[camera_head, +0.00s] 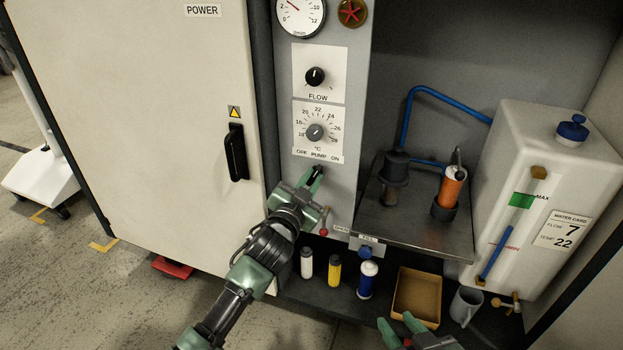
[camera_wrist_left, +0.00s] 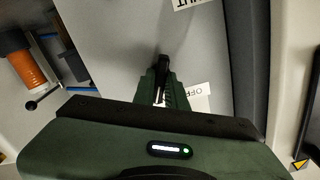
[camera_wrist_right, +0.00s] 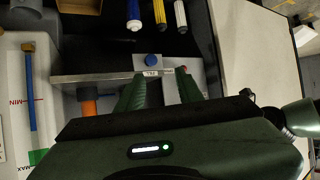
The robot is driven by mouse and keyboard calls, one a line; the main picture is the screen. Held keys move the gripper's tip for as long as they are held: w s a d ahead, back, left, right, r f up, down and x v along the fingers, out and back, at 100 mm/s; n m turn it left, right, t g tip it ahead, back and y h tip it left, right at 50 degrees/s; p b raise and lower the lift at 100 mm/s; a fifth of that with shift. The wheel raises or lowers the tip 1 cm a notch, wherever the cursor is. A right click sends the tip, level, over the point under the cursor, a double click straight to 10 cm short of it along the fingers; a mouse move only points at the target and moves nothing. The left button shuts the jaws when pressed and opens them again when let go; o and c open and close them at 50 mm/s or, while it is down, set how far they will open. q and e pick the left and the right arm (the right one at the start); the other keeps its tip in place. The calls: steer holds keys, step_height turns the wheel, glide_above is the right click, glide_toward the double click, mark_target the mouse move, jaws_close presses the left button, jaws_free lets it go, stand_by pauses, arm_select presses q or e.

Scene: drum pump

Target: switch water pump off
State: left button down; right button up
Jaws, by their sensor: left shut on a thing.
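The pump switch (camera_head: 320,169) is a small black toggle on the grey panel, just below the "OFF PUMP ON" label (camera_head: 317,156). My left gripper (camera_head: 313,180) is at the switch with its fingers closed around it; the black lever (camera_wrist_left: 163,66) sticks out past the fingertips in the left wrist view. Which way the lever leans is hard to tell because the fingers cover much of it. My right gripper (camera_head: 400,324) is open and empty low at the right, and its spread fingers also show in the right wrist view (camera_wrist_right: 160,88).
The temperature dial (camera_head: 315,132) and flow knob (camera_head: 315,77) sit above the switch. A red-tipped lever (camera_head: 324,222) is close to my left gripper. A metal shelf (camera_head: 420,228), white tank (camera_head: 555,150), several bottles and a cardboard tray (camera_head: 416,296) are at the right.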

arm_select(q)
steer(key=n+p, duration=0.2)
steer(key=shift+r+n, duration=0.15)
steer(key=shift+n, duration=0.25)
steer(key=shift+n+p, duration=0.75)
steer(key=shift+n, duration=0.05)
steer(key=shift+n+p, duration=0.35)
steer(key=shift+n, duration=0.05)
steer(key=shift+n+p, duration=0.65)
steer(key=shift+n, duration=0.25)
arm_select(e)
steer(key=s+d+f+g+h, duration=0.1)
steer(key=s+d+f+g, duration=0.2)
steer(key=s, duration=0.4)
steer(key=s+d+f+g+h, duration=0.1)
steer(key=s+d+f+g, duration=0.1)
steer(key=s+g, duration=0.4)
arm_select(q)
steer(key=n+p, duration=0.2)
steer(key=n, duration=0.1)
steer(key=shift+n, duration=0.4)
steer(key=shift+f+n, duration=0.25)
steer(key=shift+n, duration=0.05)
arm_select(e)
step_height(320, 180, down, 12)
steer(key=shift+w+a+r, duration=0.2)
steer(key=shift+w+a, duration=0.05)
steer(key=shift+a, duration=0.1)
